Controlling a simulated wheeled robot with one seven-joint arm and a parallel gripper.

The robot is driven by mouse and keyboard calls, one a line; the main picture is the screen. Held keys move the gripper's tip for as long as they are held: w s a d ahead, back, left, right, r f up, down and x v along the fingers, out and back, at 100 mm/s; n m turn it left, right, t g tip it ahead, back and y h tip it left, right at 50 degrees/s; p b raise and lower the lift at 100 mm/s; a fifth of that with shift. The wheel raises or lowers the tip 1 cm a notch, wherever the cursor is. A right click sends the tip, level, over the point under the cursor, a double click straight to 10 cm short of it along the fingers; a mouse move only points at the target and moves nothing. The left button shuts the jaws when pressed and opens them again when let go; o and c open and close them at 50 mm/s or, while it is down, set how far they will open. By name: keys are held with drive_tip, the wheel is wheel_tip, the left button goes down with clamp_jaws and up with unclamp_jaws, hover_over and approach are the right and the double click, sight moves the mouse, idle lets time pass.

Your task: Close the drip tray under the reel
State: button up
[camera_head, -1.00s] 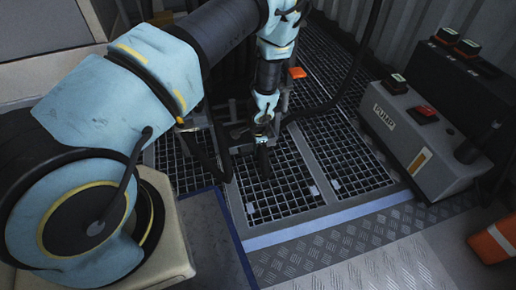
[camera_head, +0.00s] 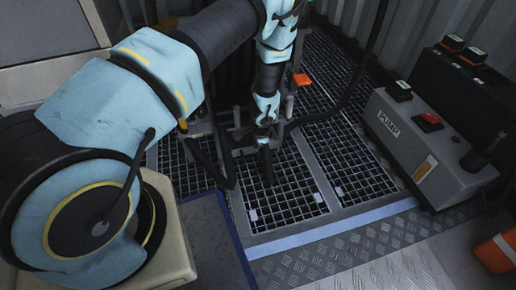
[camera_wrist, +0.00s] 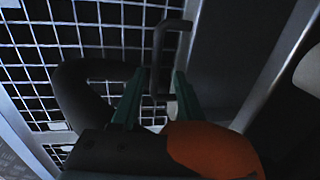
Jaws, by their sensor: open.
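My gripper (camera_wrist: 158,100) is open in the wrist view, its two teal fingers apart. A dark bent bar handle (camera_wrist: 158,45) shows between and beyond the fingertips; I cannot tell whether they touch it. A flat grey panel (camera_wrist: 225,65) lies right of the handle; I cannot tell whether it belongs to the drip tray. In the head view my gripper's end is low over the floor grating (camera_head: 285,190), in front of dark reel framework, and its fingers are hard to make out. The drip tray itself is not clearly visible there.
A thick black hose (camera_wrist: 85,90) curves close left of my fingers. An orange part (camera_wrist: 213,150) fills the lower wrist view. The grey pump box (camera_head: 420,140) stands at the right, with an orange-and-white object (camera_head: 497,252) near the right edge. The front floor plate is clear.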

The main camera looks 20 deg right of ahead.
wheel_tip(320, 180, up, 11)
drive_tip(key=s+p, duration=0.2)
drive_tip(key=p, duration=0.2)
drive_tip(key=shift+a, duration=0.15)
drive_tip(key=shift+s+f, duration=0.15)
idle(0.3)
